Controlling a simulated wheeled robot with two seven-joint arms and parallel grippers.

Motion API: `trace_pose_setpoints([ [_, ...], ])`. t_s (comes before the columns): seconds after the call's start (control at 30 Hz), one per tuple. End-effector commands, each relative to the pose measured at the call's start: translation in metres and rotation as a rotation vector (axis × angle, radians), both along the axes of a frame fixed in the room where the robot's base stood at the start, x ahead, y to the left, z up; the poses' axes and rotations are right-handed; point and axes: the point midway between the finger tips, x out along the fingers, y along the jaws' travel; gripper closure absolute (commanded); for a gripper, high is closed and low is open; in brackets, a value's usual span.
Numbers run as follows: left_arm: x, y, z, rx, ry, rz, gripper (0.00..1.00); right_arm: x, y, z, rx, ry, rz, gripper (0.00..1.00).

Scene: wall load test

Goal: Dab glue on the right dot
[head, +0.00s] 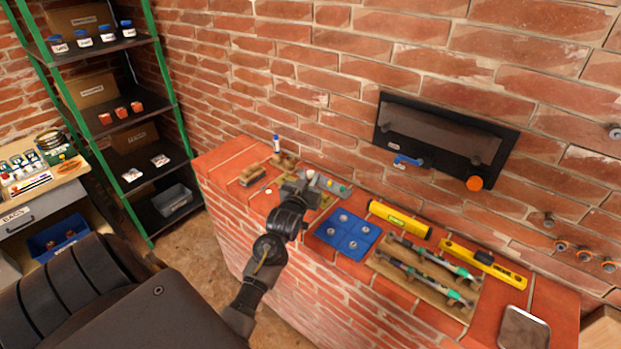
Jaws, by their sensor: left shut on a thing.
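My left gripper (301,184) reaches over the back left part of the brick counter. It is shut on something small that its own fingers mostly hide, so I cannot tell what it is. A small white round spot (268,190) lies on the counter left of the gripper. I cannot tell whether it is one of the dots, and I can make out no right dot. My right gripper is out of view.
The brick counter (213,163) also bears a wooden brush (253,174), a blue mat (329,236) with several metal pieces, a yellow tube (400,219), a yellow level (508,273) and a tan board. A dark framed panel (391,107) is on the wall behind. Shelves stand left.

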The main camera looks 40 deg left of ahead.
Motion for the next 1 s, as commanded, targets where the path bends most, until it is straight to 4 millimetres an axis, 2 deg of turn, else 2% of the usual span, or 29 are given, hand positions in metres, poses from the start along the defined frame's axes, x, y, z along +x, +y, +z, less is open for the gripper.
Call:
trace_pose_setpoints([
  [0.5,0.0,0.0,-0.045,0.0,0.0,0.0,1.0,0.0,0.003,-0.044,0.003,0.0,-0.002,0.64],
  [1.0,0.0,0.0,-0.048,0.0,0.0,-0.001,1.0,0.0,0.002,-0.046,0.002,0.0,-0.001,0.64],
])
